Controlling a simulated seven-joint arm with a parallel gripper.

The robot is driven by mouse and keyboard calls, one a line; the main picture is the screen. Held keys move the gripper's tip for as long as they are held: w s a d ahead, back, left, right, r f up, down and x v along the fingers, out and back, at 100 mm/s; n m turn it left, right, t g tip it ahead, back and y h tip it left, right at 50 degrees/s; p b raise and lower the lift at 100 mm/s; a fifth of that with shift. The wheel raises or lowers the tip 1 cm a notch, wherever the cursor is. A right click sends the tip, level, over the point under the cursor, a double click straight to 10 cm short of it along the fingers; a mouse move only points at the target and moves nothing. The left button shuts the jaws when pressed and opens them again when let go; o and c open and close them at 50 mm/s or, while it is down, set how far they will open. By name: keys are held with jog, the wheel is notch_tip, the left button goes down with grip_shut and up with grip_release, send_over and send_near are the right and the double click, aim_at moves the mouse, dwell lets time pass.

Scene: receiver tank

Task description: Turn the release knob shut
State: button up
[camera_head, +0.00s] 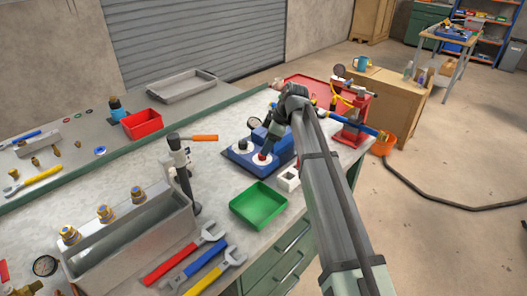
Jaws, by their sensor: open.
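A blue unit (237,159) stands on the workbench, partly hidden behind my gripper and arm. Its top carries two white round plates. One has a dark knob (242,144) on the left. The other has a red knob (262,157) right below my gripper. I cannot tell for sure which one is the release knob. My gripper (264,151) points down at the red knob, with its fingertips close to it. Contact cannot be made out at this size. The jaws are open.
A green tray (258,207) and a white block (288,179) are in front of the unit. A red vise-like device (352,115) stands behind right. Wrenches (190,262) lie at the front.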

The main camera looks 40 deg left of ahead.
jog(key=shift+x, duration=2.05)
jog(key=shift+c, duration=0.3)
jog(key=c, duration=1)
